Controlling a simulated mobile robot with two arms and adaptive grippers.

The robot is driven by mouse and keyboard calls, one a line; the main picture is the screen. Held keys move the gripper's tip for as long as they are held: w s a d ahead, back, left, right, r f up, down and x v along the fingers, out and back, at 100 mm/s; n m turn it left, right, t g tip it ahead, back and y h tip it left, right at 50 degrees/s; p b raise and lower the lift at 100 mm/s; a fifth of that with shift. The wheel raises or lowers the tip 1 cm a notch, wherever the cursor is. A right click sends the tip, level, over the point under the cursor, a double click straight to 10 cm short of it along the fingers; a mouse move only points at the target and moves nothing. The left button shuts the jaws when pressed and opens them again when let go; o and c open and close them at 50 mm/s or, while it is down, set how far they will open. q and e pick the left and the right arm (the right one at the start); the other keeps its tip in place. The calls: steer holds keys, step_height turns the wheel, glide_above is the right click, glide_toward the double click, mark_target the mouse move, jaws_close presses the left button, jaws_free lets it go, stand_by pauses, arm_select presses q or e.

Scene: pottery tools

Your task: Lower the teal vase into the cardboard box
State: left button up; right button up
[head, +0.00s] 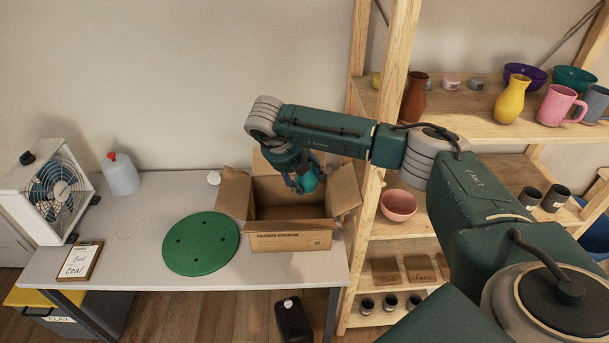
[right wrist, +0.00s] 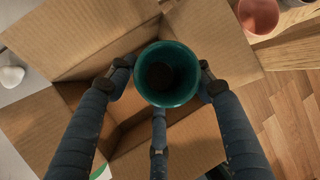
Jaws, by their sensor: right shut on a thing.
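The teal vase (head: 308,181) is held by my right gripper (head: 297,178) over the open cardboard box (head: 290,242). In the right wrist view, I look down into the round mouth of the teal vase (right wrist: 167,74), with my right gripper's fingers (right wrist: 162,84) closed around it. The box (right wrist: 85,35) lies below with its flaps spread, and its inside shows around the vase. The vase's lower part is hidden, so I cannot tell how deep it sits relative to the rim. My left gripper is not in view.
The box stands at the right end of a grey table (head: 150,225), beside a green round disc (head: 201,244). A wooden shelf (head: 375,200) with pots and a pink bowl (head: 398,205) is close on the right. A fan (head: 55,190) and clipboard (head: 80,261) are at left.

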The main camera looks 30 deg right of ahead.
mark_target(305, 191)
step_height(305, 191, down, 12)
steer(key=b, duration=0.9)
steer(key=shift+r, duration=0.2)
stand_by(0.8)
steer(key=shift+f+b, duration=1.85)
steer(key=shift+f, duration=0.25)
stand_by(1.1)
steer(key=o, duration=1.4)
steer(key=shift+r, duration=0.1)
step_height(305, 191, up, 10)
steer(key=shift+f, duration=0.1)
